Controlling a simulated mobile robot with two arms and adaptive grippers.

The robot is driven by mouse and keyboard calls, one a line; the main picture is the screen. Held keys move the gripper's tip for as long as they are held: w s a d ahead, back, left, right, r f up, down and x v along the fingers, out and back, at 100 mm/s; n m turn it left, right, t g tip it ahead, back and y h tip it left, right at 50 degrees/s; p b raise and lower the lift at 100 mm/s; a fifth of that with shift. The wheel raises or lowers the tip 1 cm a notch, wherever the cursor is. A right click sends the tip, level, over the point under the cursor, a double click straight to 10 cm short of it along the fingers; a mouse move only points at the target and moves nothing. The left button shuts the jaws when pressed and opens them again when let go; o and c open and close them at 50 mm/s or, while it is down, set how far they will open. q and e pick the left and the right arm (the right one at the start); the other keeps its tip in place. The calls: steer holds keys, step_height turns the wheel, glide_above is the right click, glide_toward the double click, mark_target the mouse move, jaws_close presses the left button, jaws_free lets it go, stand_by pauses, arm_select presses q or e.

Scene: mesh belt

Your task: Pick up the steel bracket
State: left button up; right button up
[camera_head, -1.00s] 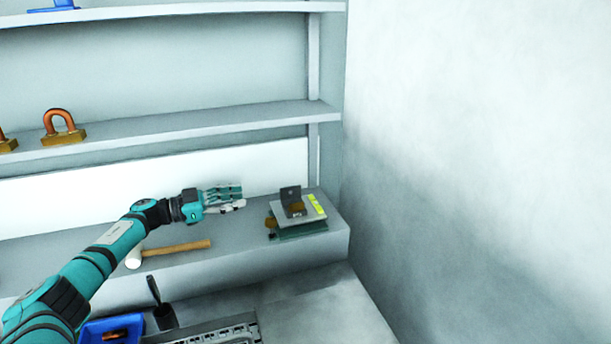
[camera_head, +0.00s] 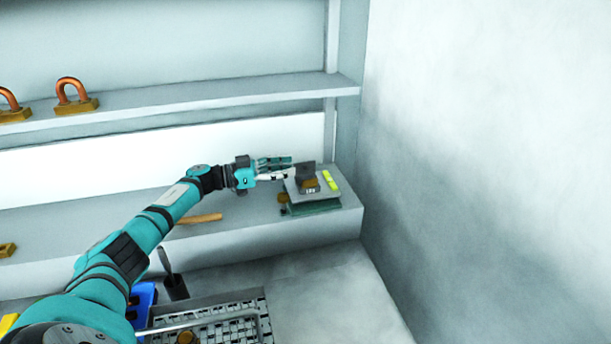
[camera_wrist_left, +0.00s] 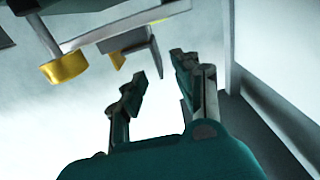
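The steel bracket (camera_head: 306,172) is a dark grey angled piece. It stands on top of a small stack of flat items at the right end of the low shelf. My left gripper (camera_head: 289,168) is just left of it, with its two fingers apart and nothing between them. In the left wrist view the open fingertips (camera_wrist_left: 160,69) point toward a grey angled piece (camera_wrist_left: 128,38), which looks like the bracket, just beyond them. Whether a fingertip touches the bracket cannot be told. My right gripper is not in view.
The stack has a light grey plate (camera_head: 328,196) with a yellow strip (camera_head: 329,180) and a green board (camera_head: 318,207). Brass pieces lie beside the bracket (camera_head: 311,185) and at the stack's left edge (camera_head: 283,198). A wooden handle (camera_head: 205,218) lies further left. A wall (camera_head: 480,150) stands right.

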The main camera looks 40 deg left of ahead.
mark_target(304, 163)
arm_select(q)
steer(key=shift+w+d+r, duration=0.1)
steer(key=shift+w+d, duration=0.25)
steer(key=shift+w, duration=0.05)
steer(key=b+x, duration=0.1)
steer(key=x, duration=0.3)
steer(key=shift+w+d+r, duration=0.15)
steer(key=shift+r, duration=0.05)
steer(key=shift+w+d, duration=0.1)
jaws_close()
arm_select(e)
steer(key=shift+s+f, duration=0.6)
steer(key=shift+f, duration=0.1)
